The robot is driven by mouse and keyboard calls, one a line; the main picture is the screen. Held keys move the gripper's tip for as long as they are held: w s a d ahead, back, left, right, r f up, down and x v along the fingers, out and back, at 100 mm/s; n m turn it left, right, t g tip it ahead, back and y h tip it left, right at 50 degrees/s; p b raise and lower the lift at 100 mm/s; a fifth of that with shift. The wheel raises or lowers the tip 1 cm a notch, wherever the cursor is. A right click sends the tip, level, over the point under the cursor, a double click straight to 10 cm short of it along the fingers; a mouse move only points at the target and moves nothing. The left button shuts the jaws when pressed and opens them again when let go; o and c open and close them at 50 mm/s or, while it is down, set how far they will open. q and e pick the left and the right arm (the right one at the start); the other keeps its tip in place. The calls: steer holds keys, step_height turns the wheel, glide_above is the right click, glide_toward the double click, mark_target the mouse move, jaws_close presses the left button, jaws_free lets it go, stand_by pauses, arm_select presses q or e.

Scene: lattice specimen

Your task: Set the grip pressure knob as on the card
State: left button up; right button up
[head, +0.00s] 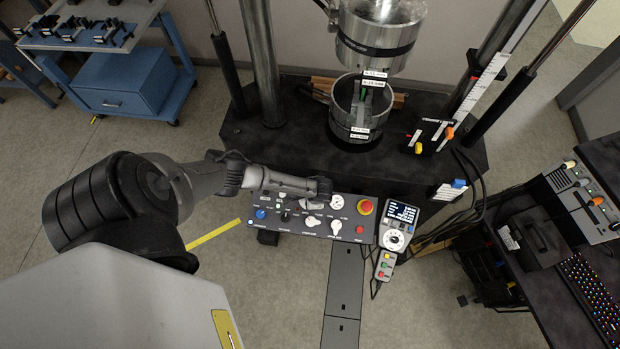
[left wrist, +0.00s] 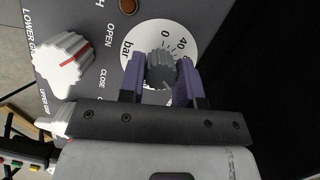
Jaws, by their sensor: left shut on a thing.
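The grip pressure knob (left wrist: 161,70) is a dark grey ribbed knob on a white round dial marked "bar", "0" and "40" in the left wrist view. My left gripper (left wrist: 160,80) is shut on it, with one purple finger on each side. The fingers cover part of the scale, and I cannot read the setting. In the head view the dial (head: 337,203) shows beside my left gripper (head: 326,190) on the control panel (head: 262,227). A white card (head: 450,191) stands on the machine base; its text is too small to read. My right gripper is not in view.
A white knob with a red line (left wrist: 65,60) is close to my left gripper on the panel. A red stop button (head: 365,207) and a handheld controller (head: 397,226) are to the right. The test frame's lower cylinder (head: 350,128) stands behind the panel.

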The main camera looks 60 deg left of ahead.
arm_select(q)
steer(key=shift+m, duration=0.5)
steer(key=o, duration=0.9)
steer(key=shift+r, duration=0.1)
steer(key=shift+d+r, duration=0.15)
steer(key=shift+r, duration=0.15)
steer(key=p+v, duration=0.1)
steer(key=v, duration=1.2)
steer(key=shift+d+p, duration=0.1)
steer(key=shift+p, duration=0.3)
